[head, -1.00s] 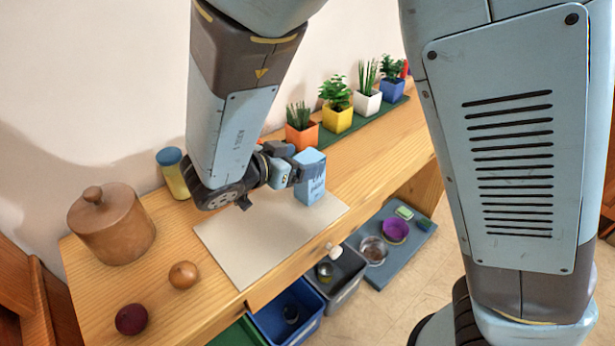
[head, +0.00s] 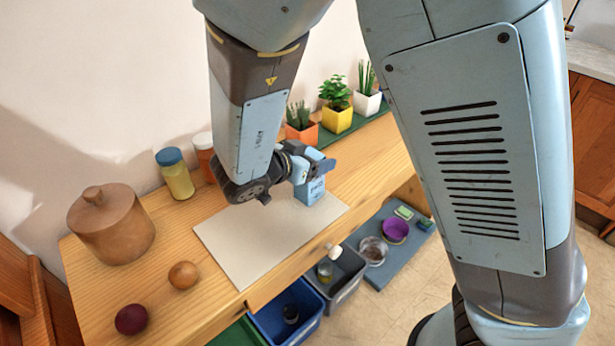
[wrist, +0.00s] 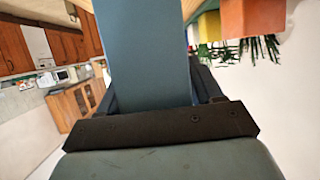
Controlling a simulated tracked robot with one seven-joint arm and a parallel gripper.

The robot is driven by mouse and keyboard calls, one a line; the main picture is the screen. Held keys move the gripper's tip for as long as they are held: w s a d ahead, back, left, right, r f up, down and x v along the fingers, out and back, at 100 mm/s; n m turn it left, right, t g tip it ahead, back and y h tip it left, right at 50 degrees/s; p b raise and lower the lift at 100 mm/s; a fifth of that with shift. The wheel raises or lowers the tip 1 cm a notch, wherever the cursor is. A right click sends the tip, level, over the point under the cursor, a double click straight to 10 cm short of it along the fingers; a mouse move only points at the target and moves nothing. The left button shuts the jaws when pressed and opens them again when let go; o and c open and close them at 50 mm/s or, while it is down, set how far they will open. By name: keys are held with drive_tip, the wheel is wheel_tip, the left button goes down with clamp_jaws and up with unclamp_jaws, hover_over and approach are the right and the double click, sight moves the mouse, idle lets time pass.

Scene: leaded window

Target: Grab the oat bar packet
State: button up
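A pale blue box with dark lettering, which looks like the oat bar packet (head: 309,192), stands upright at the right part of the pale mat on the wooden counter. My gripper (head: 312,165) is at its upper part and hides its top in the head view. In the wrist view the packet (wrist: 152,55) shows as a broad blue face between my dark fingers (wrist: 155,88), one on each side. The fingers lie close along its edges; whether they press on it does not show.
Potted plants (head: 336,104) stand in a row behind the packet. A yellow jar (head: 175,174) and a brown lidded pot (head: 110,224) are to the left. An onion (head: 183,275) and a dark red ball-like thing (head: 131,319) lie at front left. Bins (head: 286,312) stand below the counter edge.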

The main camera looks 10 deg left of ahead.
drive_tip(key=c, duration=0.7)
drive_tip(key=shift+o, duration=0.2)
drive_tip(key=shift+r, duration=0.1)
